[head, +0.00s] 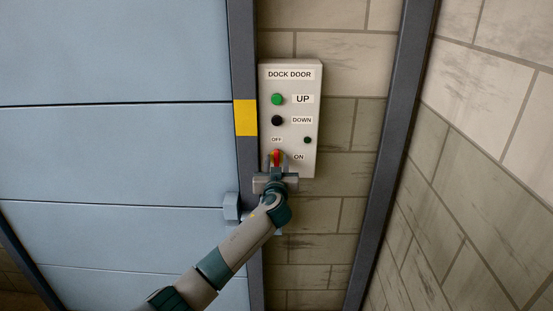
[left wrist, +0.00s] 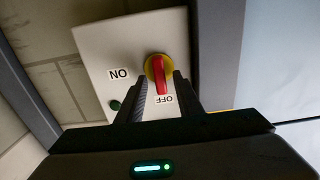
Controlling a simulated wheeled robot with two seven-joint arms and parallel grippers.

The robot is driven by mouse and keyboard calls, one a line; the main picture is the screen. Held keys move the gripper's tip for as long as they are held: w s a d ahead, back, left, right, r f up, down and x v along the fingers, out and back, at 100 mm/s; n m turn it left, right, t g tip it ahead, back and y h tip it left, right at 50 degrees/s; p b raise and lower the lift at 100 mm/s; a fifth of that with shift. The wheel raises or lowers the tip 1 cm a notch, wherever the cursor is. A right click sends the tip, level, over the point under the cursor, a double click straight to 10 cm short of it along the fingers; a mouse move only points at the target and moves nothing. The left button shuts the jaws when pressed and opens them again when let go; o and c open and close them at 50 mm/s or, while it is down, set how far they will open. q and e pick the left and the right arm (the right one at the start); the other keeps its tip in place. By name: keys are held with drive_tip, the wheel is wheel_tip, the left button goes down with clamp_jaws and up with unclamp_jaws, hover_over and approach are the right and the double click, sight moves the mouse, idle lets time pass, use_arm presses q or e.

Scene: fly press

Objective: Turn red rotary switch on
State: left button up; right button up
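The red rotary switch (head: 277,155) is low on the white DOCK DOOR control box (head: 312,92). In the left wrist view its red handle (left wrist: 159,78) sits on a yellow round base (left wrist: 149,66) and points at the OFF label (left wrist: 162,99); the ON label (left wrist: 119,74) is to one side. My left gripper (head: 276,170) is in front of the switch and hides its lower part. In the left wrist view the left gripper's fingers (left wrist: 160,95) are apart, one on each side of the handle, with gaps visible. My right gripper is in neither view.
Above the switch are a green UP button (head: 277,99) and a black DOWN button (head: 277,120). A small dark green lamp (head: 307,140) is near the ON label. A blue panelled door (head: 110,150) is at left, with a dark frame post (head: 243,60) beside the box.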

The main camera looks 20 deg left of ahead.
use_arm(q)
drive_tip(key=shift+w+a, duration=0.15)
drive_tip(key=shift+w, duration=0.2)
drive_tip(key=shift+c, duration=0.6)
clamp_jaws()
